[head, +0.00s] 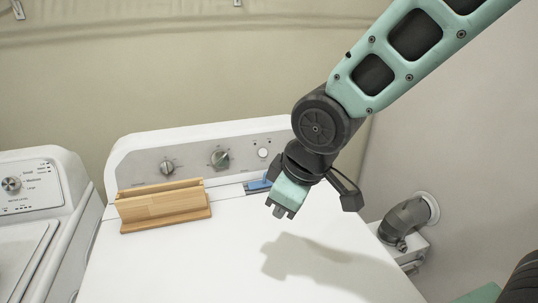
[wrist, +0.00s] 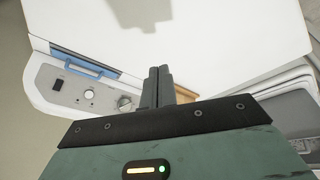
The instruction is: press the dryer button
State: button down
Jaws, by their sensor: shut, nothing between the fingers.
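The dryer (head: 235,235) is a white machine with a raised grey control panel (head: 190,165) along its back edge. The panel has two dark-and-silver knobs and a small round white button (head: 263,153) toward its right end. The button also shows in the wrist view (wrist: 90,96), between a dark rectangular switch and a knob. My gripper (head: 281,213) is above the dryer top, in front of and to the right of the button, pointing down. It is shut and empty, apart from the panel. Its closed fingers (wrist: 160,72) show in the wrist view.
A wooden holder (head: 163,206) stands on the dryer top at the left, before the panel. A blue handle (head: 258,185) lies along the panel's base. A washer (head: 28,200) stands at the left. A grey pipe (head: 405,218) is at the right wall. The front dryer top is clear.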

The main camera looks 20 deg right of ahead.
jog(key=w+d+f+n+t+y+b, duration=0.1)
jog(key=w+d+n+t+y, duration=0.15)
jog(key=w, duration=0.85)
jog(key=w+d+f+n+t+y, duration=0.1)
jog(key=w+d+f+n+t, duration=0.2)
jog(key=w, duration=0.9)
jog(key=w+d+f+n+y+b, duration=0.1)
jog(key=w+d+f+n+y, duration=0.2)
jog(key=d+n+y, duration=0.2)
jog(key=d+n, duration=0.3)
jog(key=d, duration=0.2)
jog(key=shift+w+f+n+b, duration=0.15)
jog(key=shift+n+b, duration=0.15)
jog(key=shift+n, duration=0.05)
jog(key=shift+t+y, duration=0.25)
